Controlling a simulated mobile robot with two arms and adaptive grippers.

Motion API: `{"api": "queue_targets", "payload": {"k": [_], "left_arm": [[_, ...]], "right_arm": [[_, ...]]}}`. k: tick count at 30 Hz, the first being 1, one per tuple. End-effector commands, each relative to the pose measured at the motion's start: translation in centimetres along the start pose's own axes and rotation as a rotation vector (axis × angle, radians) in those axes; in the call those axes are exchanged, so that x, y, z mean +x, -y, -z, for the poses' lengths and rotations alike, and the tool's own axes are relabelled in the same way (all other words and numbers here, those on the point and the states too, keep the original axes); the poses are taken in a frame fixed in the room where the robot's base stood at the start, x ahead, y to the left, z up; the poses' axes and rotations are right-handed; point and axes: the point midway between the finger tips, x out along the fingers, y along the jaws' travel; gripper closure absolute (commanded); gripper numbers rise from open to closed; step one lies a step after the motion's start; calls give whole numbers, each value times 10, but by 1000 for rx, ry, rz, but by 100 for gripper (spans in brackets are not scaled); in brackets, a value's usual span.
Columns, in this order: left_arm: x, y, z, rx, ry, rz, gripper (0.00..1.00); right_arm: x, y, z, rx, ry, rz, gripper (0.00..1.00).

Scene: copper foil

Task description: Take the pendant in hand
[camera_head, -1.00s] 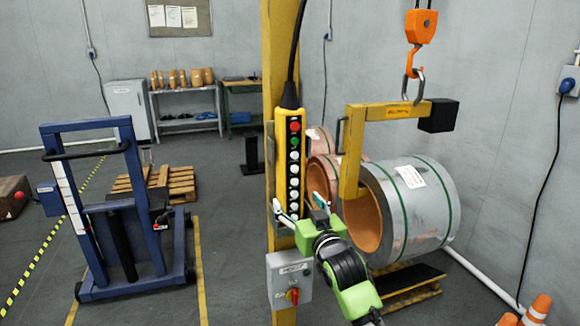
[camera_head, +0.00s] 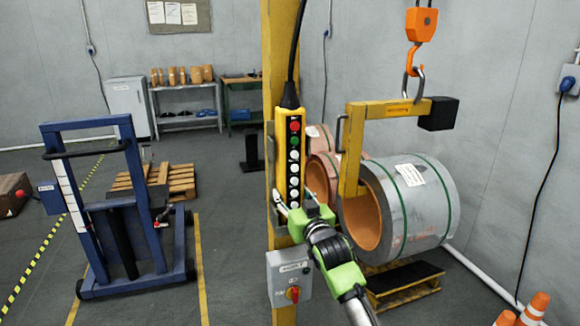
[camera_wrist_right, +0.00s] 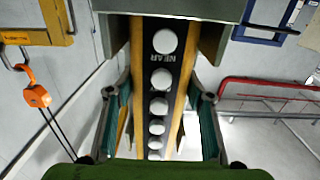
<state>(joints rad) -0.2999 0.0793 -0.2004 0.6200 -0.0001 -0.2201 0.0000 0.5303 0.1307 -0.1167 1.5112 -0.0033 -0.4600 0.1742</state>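The pendant (camera_head: 282,165) is a long yellow control box with a column of red, green and white buttons. It hangs upright on a black cable against the yellow post. My right gripper (camera_head: 296,209) is at its lower end in the head view. In the right wrist view, the pendant's button face (camera_wrist_right: 158,105) lies between the teal-padded fingers of my right gripper (camera_wrist_right: 158,120). The fingers are spread, with gaps visible beside the pendant. The gripper hides the pendant's bottom in the head view. My left gripper is not in view.
A grey switch box (camera_head: 289,278) with a red knob sits on the yellow post (camera_head: 282,40) below the pendant. To the right, a yellow C-hook (camera_head: 352,150) hangs at the large foil coil (camera_head: 425,215). A blue lift frame (camera_head: 125,220) stands left.

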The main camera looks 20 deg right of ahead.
Motion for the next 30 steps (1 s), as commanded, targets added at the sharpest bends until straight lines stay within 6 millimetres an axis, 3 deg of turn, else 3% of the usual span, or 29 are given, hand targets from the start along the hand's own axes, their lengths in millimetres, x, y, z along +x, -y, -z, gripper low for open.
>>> {"api": "queue_targets", "payload": {"k": [14,26,30], "left_arm": [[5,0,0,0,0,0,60],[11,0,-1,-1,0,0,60],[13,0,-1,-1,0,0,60]], "right_arm": [[-4,0,13,0,-11,1,95],[-5,0,80,0,-14,1,95],[-29,0,72,0,-8,1,95]]}}
